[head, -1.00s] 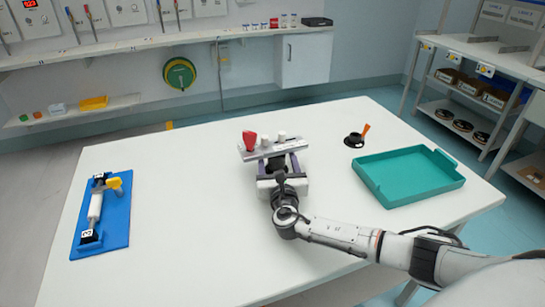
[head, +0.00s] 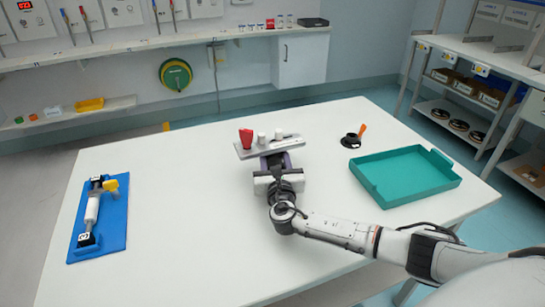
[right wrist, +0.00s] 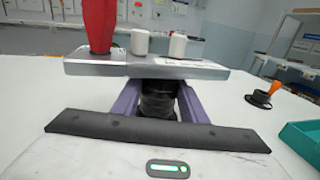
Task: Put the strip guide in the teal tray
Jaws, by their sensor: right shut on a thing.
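The strip guide is a grey metal bar (head: 285,149) with a red knob and two white posts on top. It stands near the middle of the white table; whether it touches the tabletop is hidden. My right gripper (head: 275,162) reaches it from the near side. In the right wrist view its purple fingers (right wrist: 158,100) are shut on a dark part under the strip guide's bar (right wrist: 150,67). The teal tray (head: 405,197) lies empty at the table's right side; its corner shows in the right wrist view (right wrist: 300,135). My left gripper is out of view.
A black round piece with an orange handle (head: 352,140) sits behind the tray. A blue board (head: 115,225) with a white cylinder and yellow clamp lies at the left. The table between strip guide and tray is clear. Shelving stands beyond the right edge.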

